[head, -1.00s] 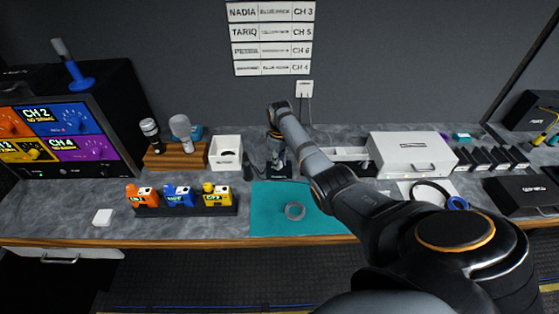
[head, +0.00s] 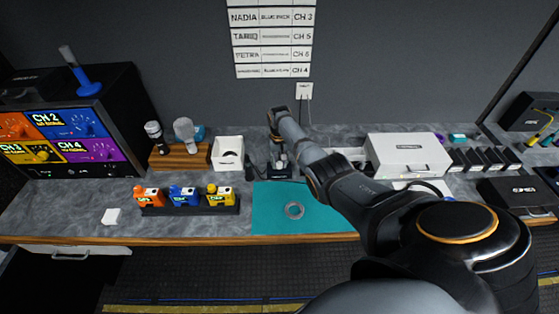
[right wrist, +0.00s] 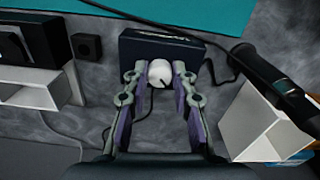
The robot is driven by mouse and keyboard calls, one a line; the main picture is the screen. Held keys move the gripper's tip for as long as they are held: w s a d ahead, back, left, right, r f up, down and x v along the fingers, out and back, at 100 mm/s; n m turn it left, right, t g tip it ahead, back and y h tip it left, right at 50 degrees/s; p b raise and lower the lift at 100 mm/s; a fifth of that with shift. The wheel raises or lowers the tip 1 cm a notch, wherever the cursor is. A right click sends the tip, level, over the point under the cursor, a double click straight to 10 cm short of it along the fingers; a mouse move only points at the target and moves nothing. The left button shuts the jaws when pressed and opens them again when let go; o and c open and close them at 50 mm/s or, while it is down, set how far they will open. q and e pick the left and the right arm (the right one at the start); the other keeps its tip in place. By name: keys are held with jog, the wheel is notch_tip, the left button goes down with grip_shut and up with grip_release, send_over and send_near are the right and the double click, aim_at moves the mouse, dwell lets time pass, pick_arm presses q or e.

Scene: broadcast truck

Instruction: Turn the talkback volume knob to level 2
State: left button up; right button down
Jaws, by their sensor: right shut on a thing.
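The talkback volume knob (right wrist: 159,71) is a pale round knob on a small dark box (right wrist: 135,48), in the right wrist view. My right gripper (right wrist: 160,78) is shut on the knob, one finger on each side. A thin dark line shows at the knob's lower right in that view. I cannot read any level marks around it. My left gripper is not in view.
A teal mat (head: 275,215) with a grey ring (head: 294,211) lies in front of the box. A white bin (head: 228,153) stands to its left and a white case (head: 408,155) to its right. A black cable and handheld device (right wrist: 275,80) lie close by.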

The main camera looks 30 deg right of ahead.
aim_at(279, 164)
jog(key=shift+w+r+m, duration=0.1)
jog(key=shift+m, duration=0.7)
jog(key=c, duration=1.1)
grip_release()
notch_tip(279, 164, up, 12)
